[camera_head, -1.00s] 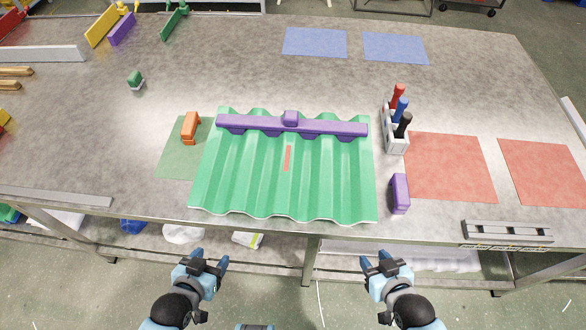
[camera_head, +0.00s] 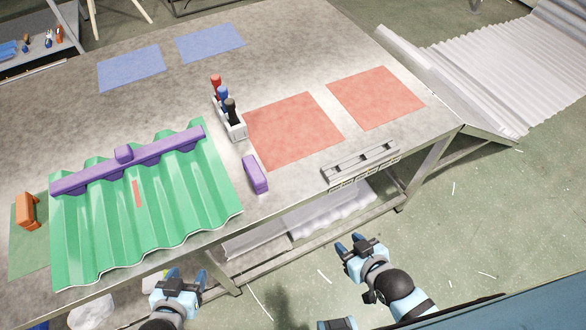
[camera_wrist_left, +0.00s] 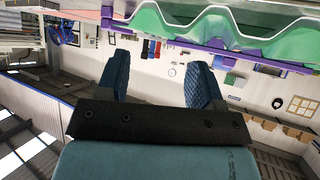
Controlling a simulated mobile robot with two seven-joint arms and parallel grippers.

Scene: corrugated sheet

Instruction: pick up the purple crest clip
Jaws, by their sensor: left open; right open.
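A small purple block, which looks like the purple crest clip (camera_head: 255,174), stands on the grey table near its front edge, right of the green corrugated sheet (camera_head: 95,235). A long purple bar (camera_head: 150,157) with a raised middle lies across the sheet's far part. My left gripper (camera_head: 187,274) is open and empty in front of the table edge, below and left of the clip in the head view. Its two fingers (camera_wrist_left: 157,85) stand apart in the left wrist view. My right gripper (camera_head: 348,243) is open and empty, off the table's front edge, right of the clip.
A grey holder (camera_head: 235,129) with red, blue and black-topped tools stands behind the clip. A slotted metal bar (camera_head: 360,165) lies at the front edge. An orange clip (camera_head: 27,211) sits left of the sheet. Red mats (camera_head: 292,130) and blue mats (camera_head: 131,68) are clear.

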